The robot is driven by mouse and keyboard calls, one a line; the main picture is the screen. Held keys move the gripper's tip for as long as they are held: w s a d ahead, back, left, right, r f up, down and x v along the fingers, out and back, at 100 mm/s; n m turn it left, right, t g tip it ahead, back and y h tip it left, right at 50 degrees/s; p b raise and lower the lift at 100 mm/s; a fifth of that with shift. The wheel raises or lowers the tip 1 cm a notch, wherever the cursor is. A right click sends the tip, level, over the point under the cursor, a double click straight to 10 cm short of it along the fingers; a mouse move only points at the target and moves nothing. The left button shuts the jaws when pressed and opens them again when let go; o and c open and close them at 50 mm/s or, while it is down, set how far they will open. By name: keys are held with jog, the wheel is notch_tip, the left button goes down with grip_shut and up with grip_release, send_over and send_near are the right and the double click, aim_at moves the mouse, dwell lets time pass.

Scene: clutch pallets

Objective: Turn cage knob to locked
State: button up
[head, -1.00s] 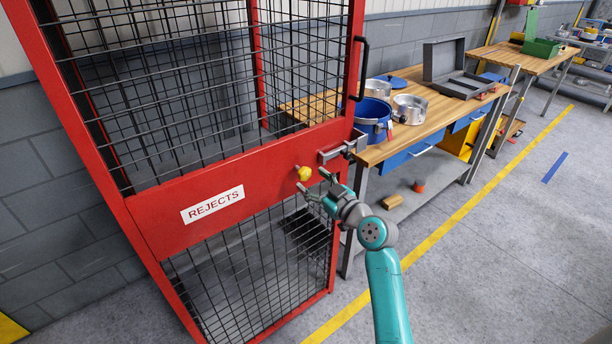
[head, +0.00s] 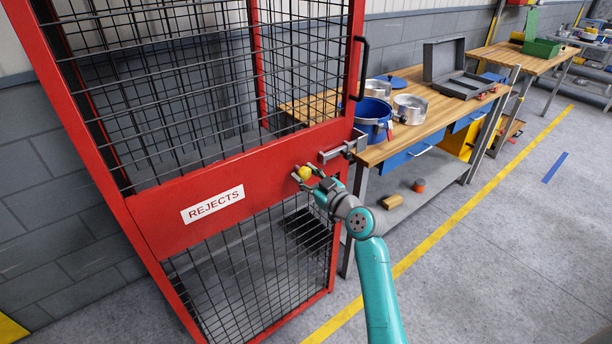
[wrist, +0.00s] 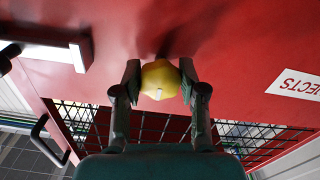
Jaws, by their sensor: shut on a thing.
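The yellow cage knob (head: 305,173) sits on the red door panel of the rejects cage (head: 160,222). My gripper (head: 304,174) is at the knob, with one finger on each side of it. In the wrist view the knob (wrist: 160,79) is between the two fingertips of my gripper (wrist: 160,84), and the jaws are shut on it. A metal latch bar (head: 340,150) is on the panel just right of and above the knob; it also shows at the upper left of the wrist view (wrist: 60,50). I cannot tell the knob's locked mark from these frames.
A white REJECTS sign (head: 212,204) is left of the knob. A black door handle (head: 361,68) is above the latch. A wooden workbench (head: 440,107) with a blue bucket (head: 372,118) stands close to the right. Open floor lies at the lower right.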

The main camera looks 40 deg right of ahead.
jog(key=m, duration=0.4)
jog(key=shift+m, duration=0.4)
jog(key=m, duration=0.4)
jog(key=shift+a+m, duration=0.1)
jog(key=shift+m, duration=0.2)
jog(key=m, duration=0.4)
jog(key=shift+m, duration=2.1)
jog(key=o, duration=1.2)
jog(key=shift+c, duration=0.2)
